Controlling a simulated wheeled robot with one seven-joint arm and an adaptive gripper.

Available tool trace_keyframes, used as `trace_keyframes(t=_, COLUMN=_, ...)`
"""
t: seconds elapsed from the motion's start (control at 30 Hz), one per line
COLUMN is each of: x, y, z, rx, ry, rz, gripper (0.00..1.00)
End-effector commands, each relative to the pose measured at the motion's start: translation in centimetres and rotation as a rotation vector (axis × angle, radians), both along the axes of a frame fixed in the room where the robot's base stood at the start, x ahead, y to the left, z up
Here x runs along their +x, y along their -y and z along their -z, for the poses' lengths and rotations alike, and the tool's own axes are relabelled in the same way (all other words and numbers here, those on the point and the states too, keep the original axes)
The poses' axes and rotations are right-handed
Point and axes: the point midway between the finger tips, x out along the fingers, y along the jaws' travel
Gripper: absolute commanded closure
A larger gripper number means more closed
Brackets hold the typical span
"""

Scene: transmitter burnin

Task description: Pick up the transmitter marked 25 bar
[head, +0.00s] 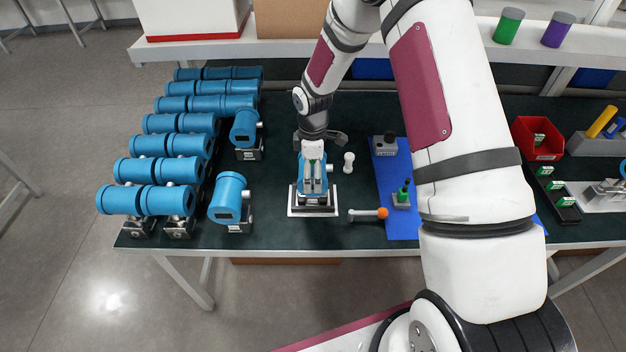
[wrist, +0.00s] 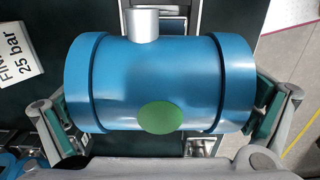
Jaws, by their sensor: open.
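A blue cylindrical transmitter (head: 304,178) sits upright on a white-edged plate (head: 291,212) on the dark bench, below my gripper (head: 314,160). In the wrist view its blue body (wrist: 150,75) lies crosswise, with a grey stub on top and a green round spot at its lower middle. My gripper (wrist: 162,112) is open, with one finger beside each end of the body. I cannot tell whether the pads touch it. A white label (wrist: 18,65) reading "25 bar" lies to the left of the body, its other line partly cut off.
Several similar blue transmitters (head: 158,200) stand in rows at the left. A small white fitting (head: 349,162) and an orange-ended tool (head: 370,213) lie to the right. A blue mat (head: 402,228) and red bin (head: 538,138) are further right.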

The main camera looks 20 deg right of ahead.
Motion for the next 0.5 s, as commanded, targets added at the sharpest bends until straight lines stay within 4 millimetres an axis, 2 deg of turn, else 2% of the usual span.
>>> trace_keyframes(t=0.2, x=0.02, y=0.00, z=0.05, rx=0.000, ry=0.000, rz=0.000, gripper=0.00)
trace_keyframes(t=0.5, x=0.00, y=-0.01, z=0.03, rx=0.000, ry=0.000, rz=0.000, gripper=0.68)
